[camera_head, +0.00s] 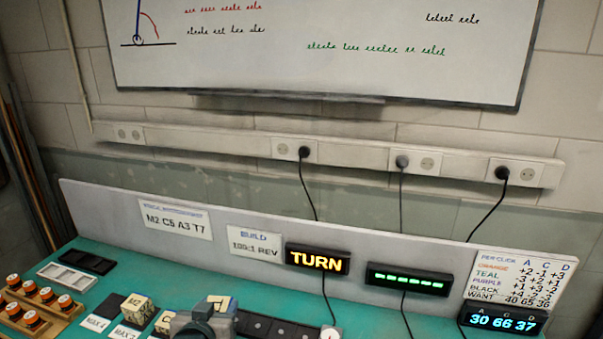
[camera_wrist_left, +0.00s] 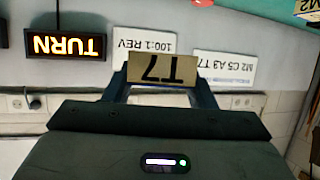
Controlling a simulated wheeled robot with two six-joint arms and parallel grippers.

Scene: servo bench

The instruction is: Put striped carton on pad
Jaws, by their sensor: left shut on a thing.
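My left gripper (camera_head: 210,311) is at the bottom of the head view, above the bench. It is shut on a tan block (camera_head: 218,301). In the left wrist view this block (camera_wrist_left: 162,71) reads T7 and sits between the two fingers. I see no stripes on it and cannot pick out a striped carton. Two similar blocks stand on the bench, one marked M2 (camera_head: 137,308) and one marked C (camera_head: 166,321). They stand by white cards, one reading MAX 4 (camera_head: 95,323). I cannot tell which surface is the pad. My right gripper is not in view.
A wooden rack (camera_head: 40,310) of orange-topped pieces stands at the left. A black tray (camera_head: 91,262) and a white tray (camera_head: 67,277) lie behind it. The TURN display (camera_head: 317,258) and cables stand at the back. Dark slots (camera_head: 265,327) lie right of the gripper.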

